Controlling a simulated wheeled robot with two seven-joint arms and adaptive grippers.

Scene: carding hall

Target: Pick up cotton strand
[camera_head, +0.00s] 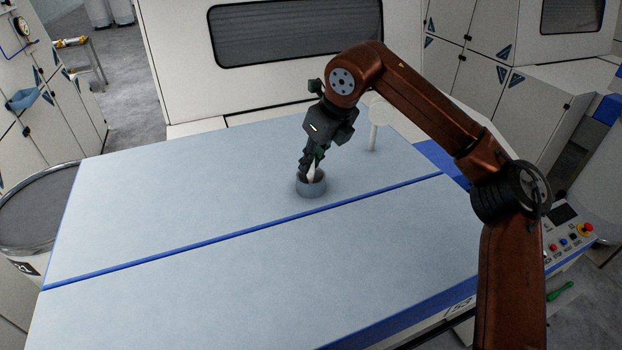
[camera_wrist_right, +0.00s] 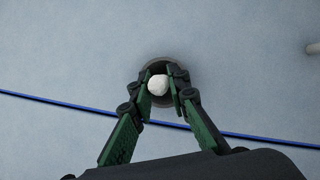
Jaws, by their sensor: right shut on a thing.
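The cotton strand (camera_wrist_right: 158,85) is a small white piece between the fingertips of my right gripper (camera_wrist_right: 159,88) in the wrist view. In the head view the white cotton (camera_head: 311,173) shows just below the fingers of the right gripper (camera_head: 312,168), at the mouth of a small round grey-blue cup (camera_head: 312,189). The right gripper points down and is shut on the cotton. The cup's dark rim (camera_wrist_right: 166,61) shows around the fingertips in the wrist view. My left gripper is not in view.
The cup stands on a wide pale blue table surface (camera_head: 190,200) crossed by a blue strip (camera_head: 190,247). A white post (camera_head: 373,137) stands behind and right of the cup. A large round drum (camera_head: 38,212) is beside the table at left. The table's left and front are clear.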

